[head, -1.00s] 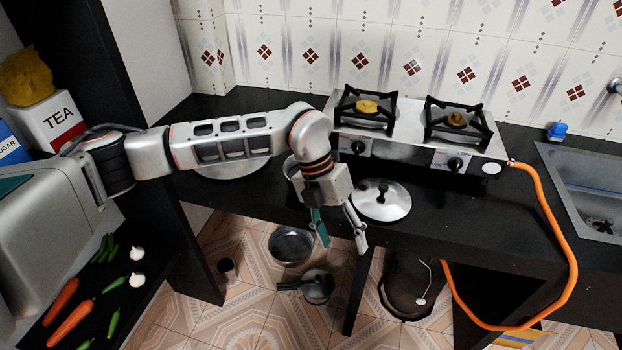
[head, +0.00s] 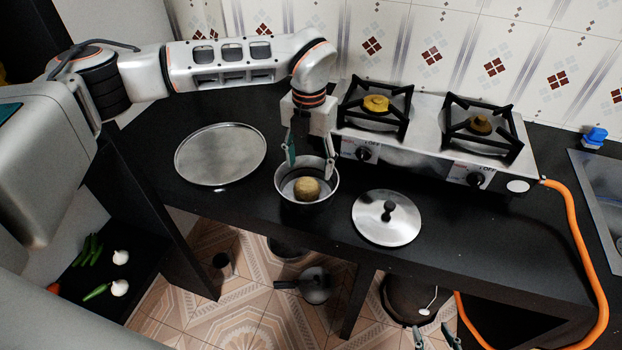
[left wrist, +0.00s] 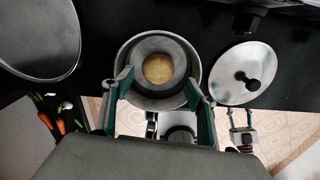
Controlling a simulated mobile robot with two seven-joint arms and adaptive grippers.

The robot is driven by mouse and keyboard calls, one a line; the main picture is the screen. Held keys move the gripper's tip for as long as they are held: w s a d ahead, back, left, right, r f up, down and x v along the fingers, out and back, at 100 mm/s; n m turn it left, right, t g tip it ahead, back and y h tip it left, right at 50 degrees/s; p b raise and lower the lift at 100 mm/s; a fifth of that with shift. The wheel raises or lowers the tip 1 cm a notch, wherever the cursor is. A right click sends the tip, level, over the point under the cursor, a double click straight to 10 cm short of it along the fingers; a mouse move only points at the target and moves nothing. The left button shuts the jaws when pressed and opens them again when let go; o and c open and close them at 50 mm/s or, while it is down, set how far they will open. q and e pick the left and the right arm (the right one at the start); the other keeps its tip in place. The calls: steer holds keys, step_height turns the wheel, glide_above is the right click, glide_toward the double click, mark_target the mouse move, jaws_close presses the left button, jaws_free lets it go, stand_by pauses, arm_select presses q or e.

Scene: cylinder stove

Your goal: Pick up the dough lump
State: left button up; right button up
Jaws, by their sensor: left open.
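The round tan dough lump (head: 307,188) lies inside a metal bowl (head: 325,194) on the black counter. It also shows in the left wrist view (left wrist: 158,68), inside the bowl (left wrist: 150,103). My left gripper (head: 311,163) is open and empty, pointing down over the bowl's back side, its fingers apart. In the left wrist view its fingertips (left wrist: 158,85) stand on either side near the bowl. My right gripper (head: 434,337) shows at the bottom edge of the head view, low in front of the counter, fingers apart and nothing between them.
A round metal plate (head: 221,154) lies left of the bowl and a lid with a black knob (head: 387,218) lies right of it. The two-burner stove (head: 428,155) stands behind at the right, with an orange hose (head: 577,220). Vegetables (head: 95,255) lie on the lower left shelf.

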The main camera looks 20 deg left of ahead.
mark_target(307, 190)
arm_select(q)
steer(key=shift+s+f, duration=0.4)
steer(key=shift+f, duration=0.45)
step_height(307, 190, down, 4)
steer(key=shift+s+a+f, duration=0.1)
steer(key=shift+a+f, duration=0.05)
steer(key=shift+f, duration=0.6)
steer(key=c, duration=1)
